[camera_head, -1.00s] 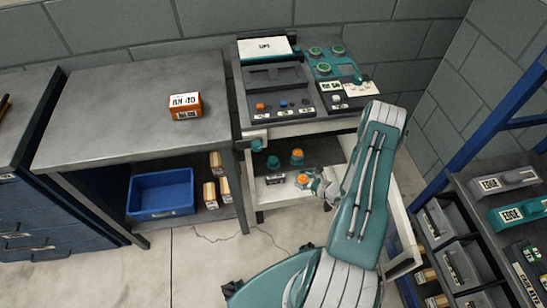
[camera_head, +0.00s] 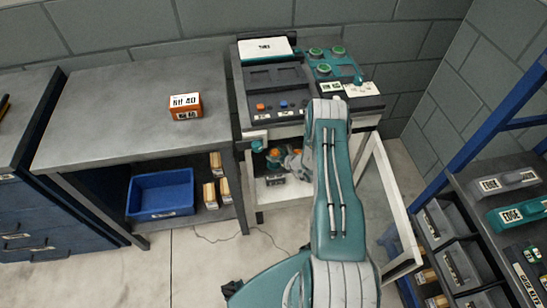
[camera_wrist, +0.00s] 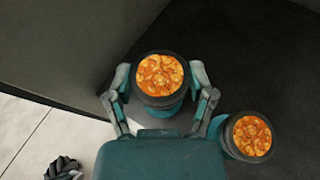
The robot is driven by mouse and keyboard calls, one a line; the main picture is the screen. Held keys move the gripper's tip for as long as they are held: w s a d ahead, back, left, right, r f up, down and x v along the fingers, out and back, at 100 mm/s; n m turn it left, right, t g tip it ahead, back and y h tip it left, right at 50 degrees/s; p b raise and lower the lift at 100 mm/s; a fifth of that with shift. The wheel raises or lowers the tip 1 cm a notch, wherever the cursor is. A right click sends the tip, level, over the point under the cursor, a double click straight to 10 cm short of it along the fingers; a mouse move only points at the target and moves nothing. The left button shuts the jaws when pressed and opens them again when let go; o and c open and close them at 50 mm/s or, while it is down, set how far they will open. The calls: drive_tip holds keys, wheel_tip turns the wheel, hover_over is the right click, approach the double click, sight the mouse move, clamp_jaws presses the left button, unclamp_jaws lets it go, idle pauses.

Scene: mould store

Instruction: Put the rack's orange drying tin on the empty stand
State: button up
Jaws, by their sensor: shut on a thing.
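My gripper (camera_wrist: 160,78) is shut on an orange drying tin (camera_wrist: 160,70), a dark round tin with orange contents, with one finger on each side. A teal stand (camera_wrist: 167,109) shows just under the held tin; whether the tin rests on it or hangs above it I cannot tell. A second orange-filled tin (camera_wrist: 252,136) sits to the right on a teal base, apart from the held one. In the head view my gripper (camera_head: 286,162) is inside the cart's lower shelf, partly hidden by my arm, with the held tin (camera_head: 273,153) at its left.
The cart's top (camera_head: 275,75) with panels and buttons overhangs the shelf. A small labelled block (camera_head: 275,180) lies in front. A bench (camera_head: 120,110) with a blue crate (camera_head: 160,213) below stands left.

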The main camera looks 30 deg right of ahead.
drive_tip(key=shift+w+a, duration=0.2)
drive_tip(key=shift+w, duration=0.45)
drive_tip(key=shift+s+f, duration=0.15)
drive_tip(key=shift+f, duration=1.6)
drive_tip(key=o, duration=1.2)
drive_tip(key=shift+f, duration=0.1)
drive_tip(key=shift+d, duration=0.1)
drive_tip(key=v, duration=1.2)
drive_tip(key=shift+s, duration=0.2)
